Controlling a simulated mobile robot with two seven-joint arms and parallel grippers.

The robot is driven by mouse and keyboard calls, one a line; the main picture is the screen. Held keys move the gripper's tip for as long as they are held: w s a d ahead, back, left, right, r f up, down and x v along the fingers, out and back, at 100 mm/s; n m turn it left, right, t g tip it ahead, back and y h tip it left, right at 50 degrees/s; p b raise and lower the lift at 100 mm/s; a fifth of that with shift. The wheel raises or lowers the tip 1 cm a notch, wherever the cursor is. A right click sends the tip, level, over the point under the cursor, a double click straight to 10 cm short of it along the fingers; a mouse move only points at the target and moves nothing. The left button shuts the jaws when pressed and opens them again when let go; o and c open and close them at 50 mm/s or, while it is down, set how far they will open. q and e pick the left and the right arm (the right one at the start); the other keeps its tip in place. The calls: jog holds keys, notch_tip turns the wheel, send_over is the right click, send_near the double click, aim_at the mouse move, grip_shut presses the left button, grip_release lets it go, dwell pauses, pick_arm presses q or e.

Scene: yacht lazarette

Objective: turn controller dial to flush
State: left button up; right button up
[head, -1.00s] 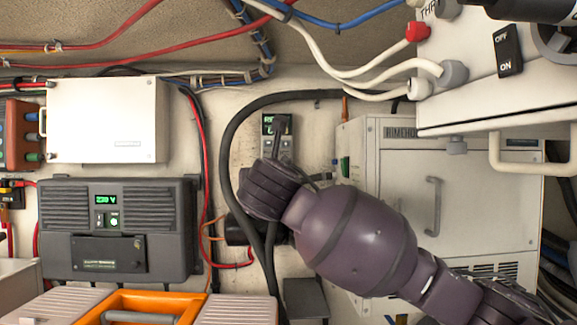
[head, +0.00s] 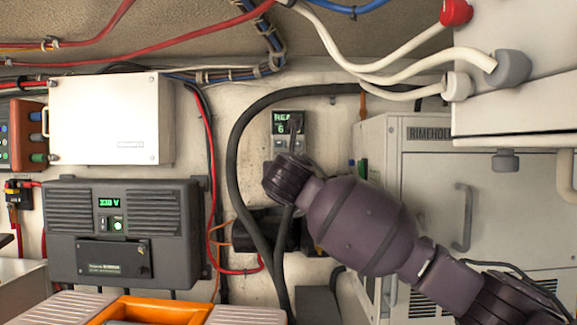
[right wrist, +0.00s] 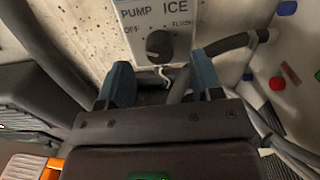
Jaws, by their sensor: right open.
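The controller (head: 281,124) is a small panel with a green-lit display on the back wall in the head view, partly covered by my right arm. In the right wrist view its face (right wrist: 180,16) reads PUMP and ICE, with OFF left and FLUSH right of a round dark dial (right wrist: 159,44). I cannot tell clearly where the dial points. My right gripper (right wrist: 163,82) is open, its two blue fingers apart below the dial with nothing between them. The dial lies beyond the fingertips, apart from them. My left gripper is not in view.
A black hose (head: 236,150) loops left of and above the controller. A beige cabinet (head: 425,180) stands to its right. A dark inverter (head: 122,195) and a white box (head: 110,105) are on the wall at left. An orange-and-grey case (head: 140,308) lies at lower left.

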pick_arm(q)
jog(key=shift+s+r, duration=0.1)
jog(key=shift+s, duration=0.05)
pick_arm(e)
jog(key=shift+w, duration=1.35)
jog(key=shift+c, duration=0.4)
jog(key=c, duration=0.9)
jog(key=shift+o, duration=0.2)
